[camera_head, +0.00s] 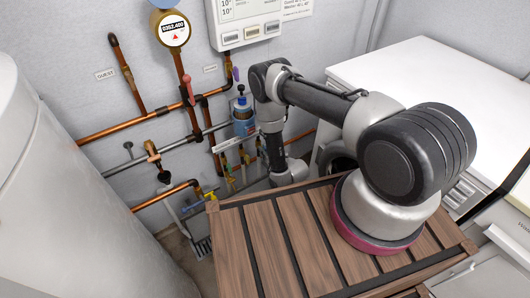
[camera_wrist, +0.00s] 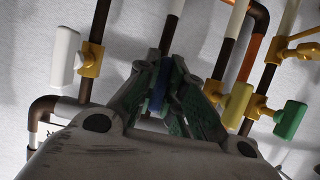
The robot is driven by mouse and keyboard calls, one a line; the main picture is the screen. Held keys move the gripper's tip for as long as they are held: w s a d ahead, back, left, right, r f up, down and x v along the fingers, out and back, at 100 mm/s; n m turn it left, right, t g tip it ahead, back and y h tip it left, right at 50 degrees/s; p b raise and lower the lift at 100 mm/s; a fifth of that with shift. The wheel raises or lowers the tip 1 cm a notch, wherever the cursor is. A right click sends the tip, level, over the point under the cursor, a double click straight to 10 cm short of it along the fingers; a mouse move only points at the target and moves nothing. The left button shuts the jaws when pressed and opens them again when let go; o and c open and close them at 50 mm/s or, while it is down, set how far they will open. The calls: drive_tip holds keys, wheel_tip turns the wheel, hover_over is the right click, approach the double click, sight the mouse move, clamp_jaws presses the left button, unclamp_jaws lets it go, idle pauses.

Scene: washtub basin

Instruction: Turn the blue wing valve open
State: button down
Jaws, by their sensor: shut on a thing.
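The blue wing valve (camera_wrist: 158,88) shows in the wrist view as a narrow blue strip between my fingers, in front of a dark vertical pipe. My gripper (camera_wrist: 163,80) is shut on it, with one finger on each side. The fingers hide most of the valve, so its exact turn angle cannot be told. In the head view my arm reaches down behind the wooden slatted top toward the wall pipes. The blue valve and my fingertips cannot be made out clearly there.
In the wrist view a white-handled valve (camera_wrist: 65,55) stands left, with a yellowish valve (camera_wrist: 237,104) and a green-handled valve (camera_wrist: 290,119) close on the right. In the head view a blue bottle (camera_head: 243,122) and a yellow-handled tap (camera_head: 210,197) are near the pipes.

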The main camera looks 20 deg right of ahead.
drive_tip(key=c, duration=1.5)
unclamp_jaws()
drive_tip(key=v, duration=1.2)
